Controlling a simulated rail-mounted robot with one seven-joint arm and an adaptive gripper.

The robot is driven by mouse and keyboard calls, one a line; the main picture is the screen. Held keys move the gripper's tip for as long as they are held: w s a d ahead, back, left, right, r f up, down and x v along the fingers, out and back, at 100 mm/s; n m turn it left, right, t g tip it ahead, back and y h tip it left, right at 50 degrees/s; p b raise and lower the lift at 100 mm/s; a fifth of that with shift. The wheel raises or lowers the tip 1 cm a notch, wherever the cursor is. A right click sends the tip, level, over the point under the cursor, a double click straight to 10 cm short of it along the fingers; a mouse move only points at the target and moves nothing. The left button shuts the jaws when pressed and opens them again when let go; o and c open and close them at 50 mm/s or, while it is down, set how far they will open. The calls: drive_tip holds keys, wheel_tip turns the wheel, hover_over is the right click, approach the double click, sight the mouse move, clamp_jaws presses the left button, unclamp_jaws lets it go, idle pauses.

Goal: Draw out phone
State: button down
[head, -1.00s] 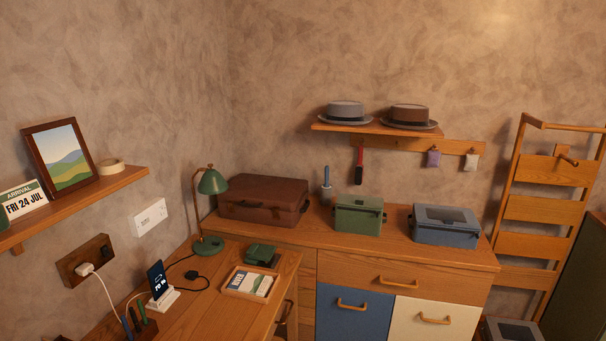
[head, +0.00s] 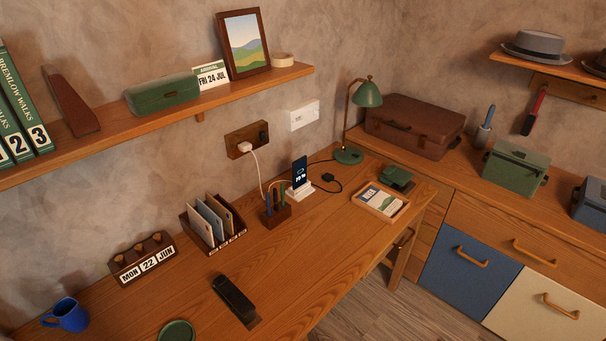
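The phone (head: 300,172) stands upright on a white charging stand (head: 300,192) on the wooden desk, its lit screen facing out. A white cable runs from the stand's area to a plug (head: 244,147) in the wooden wall socket panel (head: 240,138). A small pen holder (head: 275,214) with several pens stands just in front and to the left of the phone. My gripper is not in view.
Left of the phone are a letter rack (head: 212,222), a black stapler-like object (head: 233,298), a calendar block (head: 142,260) and a blue mug (head: 66,315). Right are a card tray (head: 380,200) and green lamp (head: 367,95). A shelf (head: 200,112) hangs above. The desk's middle front is clear.

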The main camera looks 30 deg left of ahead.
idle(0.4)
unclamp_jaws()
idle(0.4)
